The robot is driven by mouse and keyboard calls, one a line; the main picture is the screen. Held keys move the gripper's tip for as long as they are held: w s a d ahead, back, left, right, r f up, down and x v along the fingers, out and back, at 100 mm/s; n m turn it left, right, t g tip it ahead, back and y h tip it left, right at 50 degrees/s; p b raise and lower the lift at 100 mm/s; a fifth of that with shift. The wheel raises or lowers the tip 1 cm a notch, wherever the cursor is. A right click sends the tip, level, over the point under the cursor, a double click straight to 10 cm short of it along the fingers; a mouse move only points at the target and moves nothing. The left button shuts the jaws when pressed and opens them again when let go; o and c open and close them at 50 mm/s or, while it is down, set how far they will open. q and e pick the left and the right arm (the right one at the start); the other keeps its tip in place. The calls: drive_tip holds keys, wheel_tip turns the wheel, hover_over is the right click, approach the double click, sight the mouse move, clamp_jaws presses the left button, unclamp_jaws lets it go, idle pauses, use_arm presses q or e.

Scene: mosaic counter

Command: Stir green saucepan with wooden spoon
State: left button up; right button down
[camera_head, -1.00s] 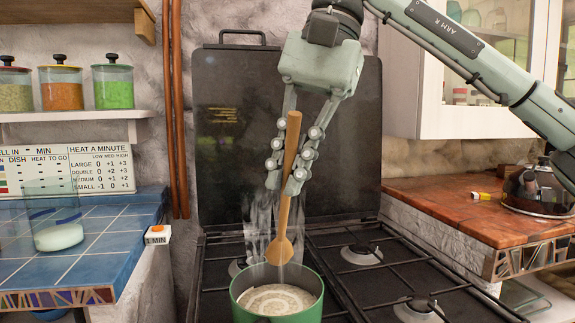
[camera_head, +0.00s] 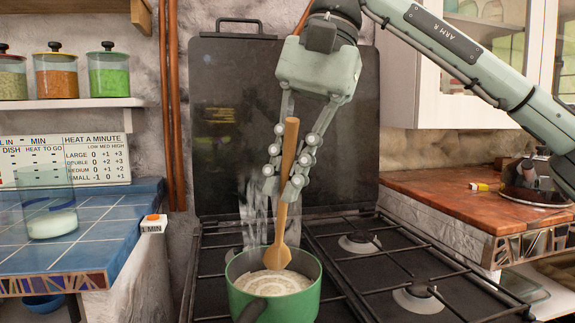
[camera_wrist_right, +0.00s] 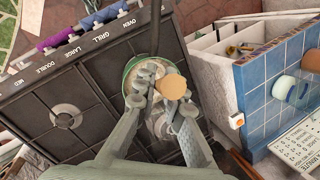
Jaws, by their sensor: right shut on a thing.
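The green saucepan (camera_head: 275,304) stands on the front left of the stove with a pale, swirled liquid (camera_head: 272,283) inside. My right gripper (camera_head: 282,180) is above the pan, shut on the handle of the wooden spoon (camera_head: 284,222). The spoon hangs nearly upright, head down, with its head within the pan's opening; I cannot tell whether it touches the liquid. In the right wrist view, the round handle end of the spoon (camera_wrist_right: 173,87) shows between the fingers, and the gripper hides most of the saucepan (camera_wrist_right: 130,68). My left gripper is not in view.
The black stove (camera_head: 375,270) has free burners to the right. Its raised lid (camera_head: 225,130) stands behind my gripper. A wooden counter (camera_head: 450,205) is at right.

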sight(282, 221)
drive_tip(key=shift+w+a+f+b, duration=0.1)
drive_tip(key=shift+w+f+b, duration=0.15)
drive_tip(key=shift+f, duration=0.45)
drive_tip(key=shift+w+f+b, duration=0.15)
drive_tip(key=shift+w+f, duration=0.15)
drive_tip(key=shift+f, duration=0.45)
drive_tip(key=shift+w+a+f+b, duration=0.1)
drive_tip(key=shift+w+f+b, duration=0.15)
drive_tip(key=shift+f, duration=0.45)
drive_tip(key=shift+w+f, duration=0.2)
drive_tip(key=shift+f, duration=0.15)
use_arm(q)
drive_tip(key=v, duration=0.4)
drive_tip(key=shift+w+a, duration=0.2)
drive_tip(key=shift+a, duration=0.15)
use_arm(e)
drive_tip(key=shift+w+f, duration=0.1)
drive_tip(key=shift+f, duration=0.1)
